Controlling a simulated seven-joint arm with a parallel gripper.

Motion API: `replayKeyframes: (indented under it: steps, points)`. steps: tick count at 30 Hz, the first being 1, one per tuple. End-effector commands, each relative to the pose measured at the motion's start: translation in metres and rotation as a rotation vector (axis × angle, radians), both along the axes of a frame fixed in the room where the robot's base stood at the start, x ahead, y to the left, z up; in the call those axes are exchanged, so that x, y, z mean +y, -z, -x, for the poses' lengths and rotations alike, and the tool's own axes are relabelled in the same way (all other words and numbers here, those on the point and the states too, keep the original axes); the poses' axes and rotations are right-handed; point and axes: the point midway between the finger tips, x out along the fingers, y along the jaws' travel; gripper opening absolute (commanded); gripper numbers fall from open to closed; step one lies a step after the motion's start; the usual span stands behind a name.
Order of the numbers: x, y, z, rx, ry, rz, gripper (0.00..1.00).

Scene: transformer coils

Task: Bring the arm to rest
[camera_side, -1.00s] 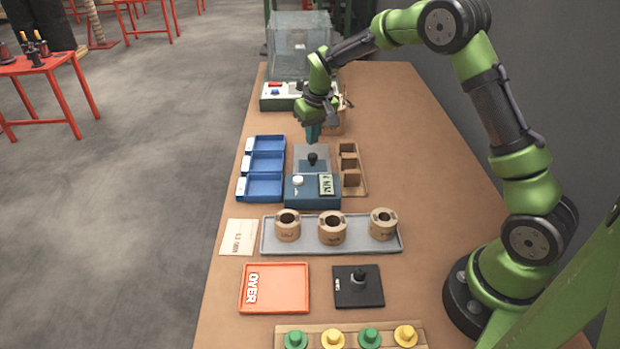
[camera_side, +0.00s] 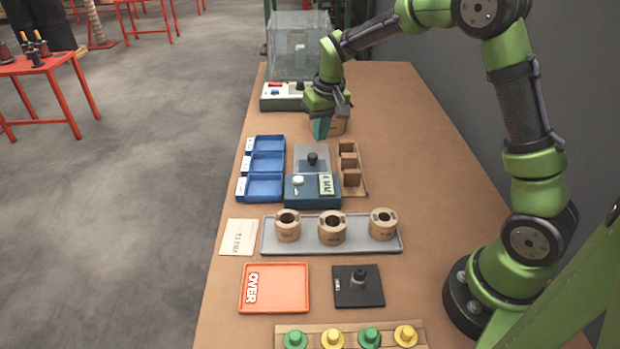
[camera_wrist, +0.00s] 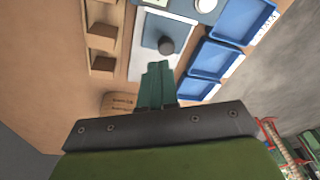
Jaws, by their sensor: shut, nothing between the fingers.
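My gripper (camera_side: 321,130) hangs above the far part of the table in the side view, behind the blue-grey meter device (camera_side: 312,190). Its teal fingers are together and empty, and they also show in the wrist view (camera_wrist: 158,68). A cardboard-coloured coil (camera_side: 338,127) stands on the table just behind and right of the fingers, partly hidden by my gripper. In the wrist view this coil (camera_wrist: 118,103) shows at the left of the fingers, apart from them.
Blue trays (camera_side: 262,163) lie left of the meter and a wooden rack (camera_side: 350,178) lies right. A grey tray (camera_side: 268,240) holds three coils. An orange tray (camera_side: 285,290), a black post base (camera_side: 345,295) and a clear-covered machine (camera_side: 300,55) also stand on the table. The right side is clear.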

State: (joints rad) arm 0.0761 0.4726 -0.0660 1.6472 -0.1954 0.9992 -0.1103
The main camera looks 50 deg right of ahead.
Motion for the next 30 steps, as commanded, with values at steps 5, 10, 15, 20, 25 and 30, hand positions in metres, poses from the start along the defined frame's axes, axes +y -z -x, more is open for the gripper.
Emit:
replayKeyframes:
  steps: [5,10,15,20,25,30]
  points:
    - [0.027,-0.047,0.057,-0.068,0.031,-0.059,0.0]
    - [0.051,-0.082,0.117,-0.149,0.044,-0.109,0.0]
    - [0.07,-0.102,0.175,-0.244,0.048,-0.149,0.0]
    - [0.082,-0.111,0.217,-0.336,0.037,-0.175,0.0]
    - [0.088,-0.12,0.237,-0.416,0.017,-0.182,0.0]
    - [0.089,-0.13,0.24,-0.457,0.008,-0.182,0.0]
